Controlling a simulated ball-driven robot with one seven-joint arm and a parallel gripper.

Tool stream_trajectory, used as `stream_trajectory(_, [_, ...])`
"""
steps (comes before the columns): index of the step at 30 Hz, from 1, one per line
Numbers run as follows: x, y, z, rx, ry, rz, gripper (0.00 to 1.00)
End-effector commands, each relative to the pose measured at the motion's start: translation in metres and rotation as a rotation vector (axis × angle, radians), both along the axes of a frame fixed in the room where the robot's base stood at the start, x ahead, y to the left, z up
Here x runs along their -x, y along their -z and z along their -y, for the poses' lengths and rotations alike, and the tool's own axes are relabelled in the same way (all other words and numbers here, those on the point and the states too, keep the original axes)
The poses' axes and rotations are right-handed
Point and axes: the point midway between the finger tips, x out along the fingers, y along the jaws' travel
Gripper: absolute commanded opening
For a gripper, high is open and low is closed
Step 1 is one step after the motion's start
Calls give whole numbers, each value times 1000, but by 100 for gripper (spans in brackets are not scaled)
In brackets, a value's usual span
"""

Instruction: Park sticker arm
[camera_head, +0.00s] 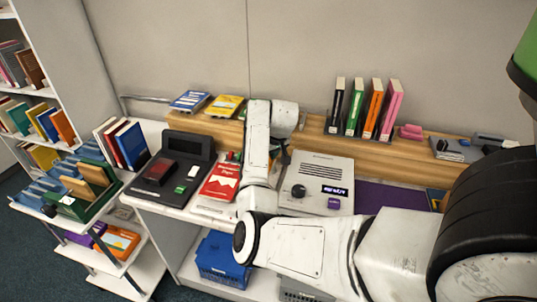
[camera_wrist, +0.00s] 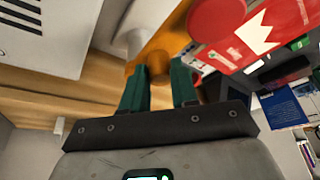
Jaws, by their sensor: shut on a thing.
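The sticker arm appears to be the orange bar (camera_wrist: 162,42) in the wrist view, running up from between my dark green fingers beside a white post. My gripper (camera_wrist: 160,78) is shut on its near end. A red disc (camera_wrist: 213,14) lies just right of the bar, over or against a red book (camera_wrist: 272,38) with a white crown shape; I cannot tell whether the disc joins the bar. In the head view my white arm hides the gripper and most of the bar. The red book (camera_head: 219,182) lies on the counter left of my arm.
A grey machine (camera_head: 318,178) with a knob and display stands right of my forearm. A black scanner-like unit (camera_head: 172,170) stands left. Upright books (camera_head: 365,107) stand on the wooden ledge (camera_head: 312,133). A book cart (camera_head: 75,203) is at far left, a blue crate (camera_head: 221,262) below.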

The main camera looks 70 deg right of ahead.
Motion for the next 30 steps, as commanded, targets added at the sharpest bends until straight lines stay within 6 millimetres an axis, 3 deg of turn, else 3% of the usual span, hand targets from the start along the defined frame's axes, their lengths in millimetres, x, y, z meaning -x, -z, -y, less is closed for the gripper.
stream_trajectory(6, [0, -1, 0, 1, -1, -1, 0])
stream_trajectory(7, [0, -1, 0, 1, -1, -1, 31])
stream_trajectory(14, [0, 0, 0, 1, 0, -1, 53])
stream_trajectory(23, [1, -3, 0, 1, 1, 0, 53])
stream_trajectory(30, [10, -33, -8, 5, 3, 2, 53])
